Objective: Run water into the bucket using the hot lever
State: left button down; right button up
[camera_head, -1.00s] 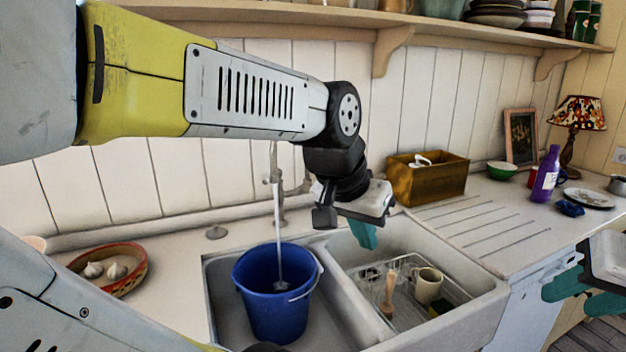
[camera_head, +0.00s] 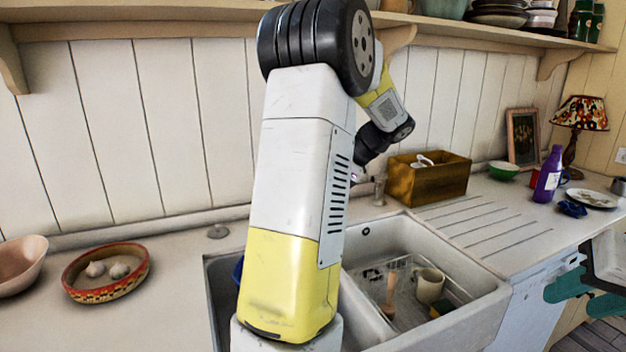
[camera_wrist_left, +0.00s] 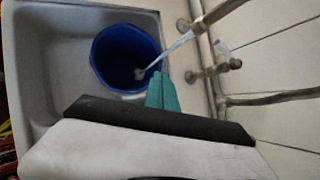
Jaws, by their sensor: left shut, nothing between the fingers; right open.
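The blue bucket (camera_wrist_left: 112,50) stands in the sink's left basin in the left wrist view. In the head view my left arm hides all but a blue sliver of it (camera_head: 238,270). A pale stream of water (camera_wrist_left: 174,48) runs from the tap (camera_wrist_left: 222,12) into the bucket. Tap fittings (camera_wrist_left: 208,72) show beside the stream; I cannot tell which is the hot lever. My left gripper (camera_wrist_left: 163,92) is shut and empty, its teal fingers near the bucket's rim and the tap; the head view hides it. My right gripper (camera_head: 575,294) is open and empty at the right edge.
The right basin (camera_head: 480,300) holds a rack with a mug (camera_head: 429,286) and a brush. A wooden box (camera_head: 428,180) and a purple bottle (camera_head: 547,174) stand on the counter. A basket with garlic (camera_head: 105,290) is left of the sink. A shelf (camera_head: 480,32) runs above.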

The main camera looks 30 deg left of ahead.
pick_arm(q)
jog(key=w+a+f+m+g+y, duration=0.1)
jog(key=w+a+m+y, duration=0.1)
jog(key=w+y, duration=0.3)
jog(key=w+a+m+g+y, duration=0.1)
jog(key=w+a+m+y, duration=0.15)
jog(key=w, duration=0.35)
jog(key=x, duration=1.3)
jog(key=shift+a+f, duration=0.2)
jog(key=shift+f, duration=0.2)
jog(key=shift+m+t, duration=0.35)
jog(key=shift+t, duration=0.05)
